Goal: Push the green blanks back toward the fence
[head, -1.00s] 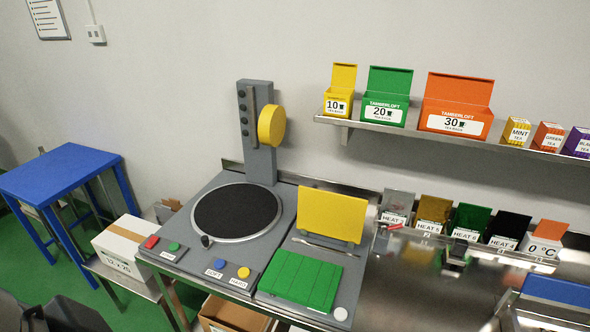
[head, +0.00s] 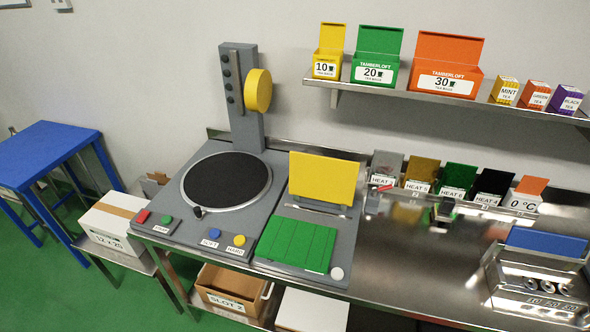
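The green blanks (head: 297,244) lie flat side by side as a green panel with dark seams, on the front part of a grey unit. Behind them stands an upright yellow panel (head: 325,178), with a thin metal bar (head: 318,206) between it and the blanks. I cannot tell which of these is the fence. A white round button (head: 337,273) is at the blanks' front right corner. Neither of my grippers shows in the head view.
A black turntable (head: 227,180) with a grey post and yellow disc stands left of the blanks. Coloured buttons (head: 213,234) line its front edge. Heat-labelled cards (head: 420,187) stand at the back right. The steel counter (head: 400,245) right of the blanks is mostly clear.

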